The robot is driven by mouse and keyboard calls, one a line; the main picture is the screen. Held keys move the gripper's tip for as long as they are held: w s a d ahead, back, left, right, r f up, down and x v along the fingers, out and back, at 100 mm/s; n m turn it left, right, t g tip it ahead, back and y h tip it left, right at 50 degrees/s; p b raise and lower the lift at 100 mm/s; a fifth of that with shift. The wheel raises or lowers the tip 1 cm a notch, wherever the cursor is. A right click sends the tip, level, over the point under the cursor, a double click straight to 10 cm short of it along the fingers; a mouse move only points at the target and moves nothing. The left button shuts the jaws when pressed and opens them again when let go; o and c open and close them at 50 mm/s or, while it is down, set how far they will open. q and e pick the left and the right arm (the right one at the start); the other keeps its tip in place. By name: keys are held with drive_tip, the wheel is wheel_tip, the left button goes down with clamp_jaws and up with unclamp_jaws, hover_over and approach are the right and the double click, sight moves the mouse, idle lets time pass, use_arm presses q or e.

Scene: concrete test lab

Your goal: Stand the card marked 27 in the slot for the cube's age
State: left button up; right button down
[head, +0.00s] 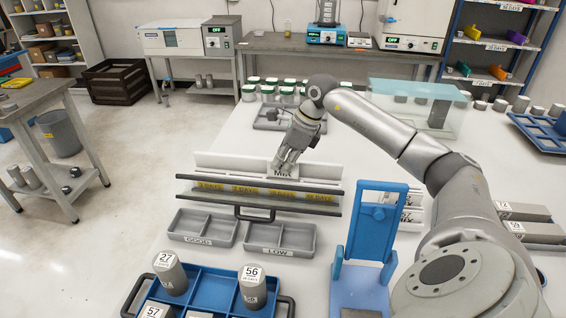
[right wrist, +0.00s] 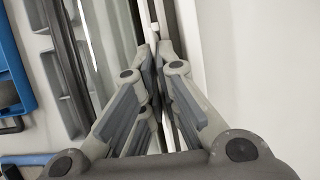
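My right gripper (head: 287,160) is closed over the top of a white card (head: 284,172) at the long rack (head: 215,160). The card shows "MIX"; the fingers hide its upper part, so I cannot read its number. In the right wrist view the fingertips (right wrist: 156,55) meet around a thin white edge. The card stands upright near the middle of the rack, behind a rail with yellow day labels (head: 245,190); whether it is seated cannot be told. A grey specimen marked 27 (head: 170,274) stands in the blue tray (head: 212,284). My left gripper is not in view.
Grey bins marked GOOD (head: 203,228) and LOW (head: 280,238) lie before the rack. A blue stand (head: 371,225) is at their right, with more white cards (head: 410,196) behind it. Specimen 56 (head: 252,287) is in the blue tray.

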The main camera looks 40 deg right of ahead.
drive_tip(key=shift+f, duration=0.15)
drive_tip(key=shift+f+b, duration=0.6)
drive_tip(key=shift+f, duration=0.2)
drive_tip(key=c, duration=2.2)
unclamp_jaws()
drive_tip(key=shift+o, duration=1.1)
drive_tip(key=shift+r, duration=0.15)
drive_tip(key=shift+r+p, duration=1.25)
drive_tip(key=shift+r, duration=0.15)
drive_tip(key=shift+o, duration=0.5)
